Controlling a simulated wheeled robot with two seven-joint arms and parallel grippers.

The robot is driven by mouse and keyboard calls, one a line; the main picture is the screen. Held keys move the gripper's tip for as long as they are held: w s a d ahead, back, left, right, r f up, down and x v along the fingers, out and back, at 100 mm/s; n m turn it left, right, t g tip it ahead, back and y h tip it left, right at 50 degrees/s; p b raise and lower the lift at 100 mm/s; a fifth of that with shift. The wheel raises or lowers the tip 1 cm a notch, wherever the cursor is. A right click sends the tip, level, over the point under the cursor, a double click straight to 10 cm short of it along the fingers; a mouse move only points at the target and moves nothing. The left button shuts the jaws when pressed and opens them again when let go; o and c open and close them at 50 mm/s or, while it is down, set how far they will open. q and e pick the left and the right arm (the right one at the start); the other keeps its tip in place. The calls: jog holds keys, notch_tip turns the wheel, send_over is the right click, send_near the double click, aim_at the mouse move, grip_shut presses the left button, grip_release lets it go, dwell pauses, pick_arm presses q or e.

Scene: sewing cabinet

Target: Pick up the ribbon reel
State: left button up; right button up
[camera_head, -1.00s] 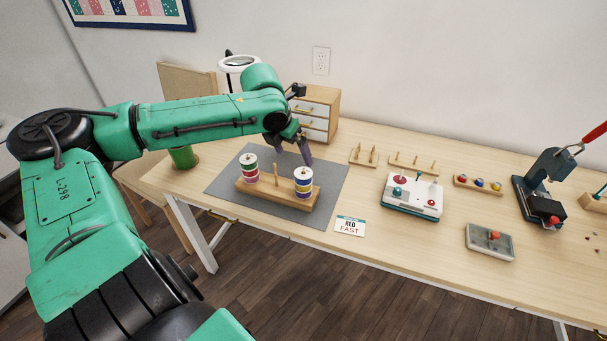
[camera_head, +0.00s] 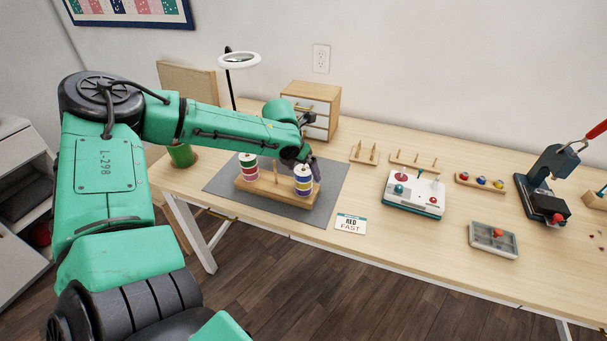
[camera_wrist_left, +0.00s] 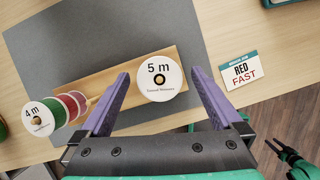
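A wooden stand (camera_head: 270,193) holds two stacks of ribbon reels on the grey mat (camera_head: 225,177). The right stack (camera_head: 303,183) has white, purple and yellowish bands; the left stack (camera_head: 249,168) has green and red bands. My left gripper (camera_head: 309,162) is at the right stack. In the left wrist view its purple fingers (camera_wrist_left: 158,95) are open on either side of the white reel top (camera_wrist_left: 160,79) marked "5 m", with no clear grip. The other stack's top (camera_wrist_left: 38,119) reads "4 m". Part of my right gripper (camera_wrist_left: 290,156) shows small at the lower right.
A card reading "RED FAST" (camera_head: 350,224) lies right of the mat. A small drawer cabinet (camera_head: 318,105) and a ring lamp (camera_head: 239,61) stand behind. A white control box (camera_head: 414,194) and a grey tray (camera_head: 493,240) are farther right.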

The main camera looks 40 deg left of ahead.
pick_arm(q)
jog(key=c, duration=1.3)
jog(key=shift+r, duration=0.15)
notch_tip(320, 180, up, 20)
jog(key=shift+f+p, duration=0.1)
jog(key=shift+p, duration=1.05)
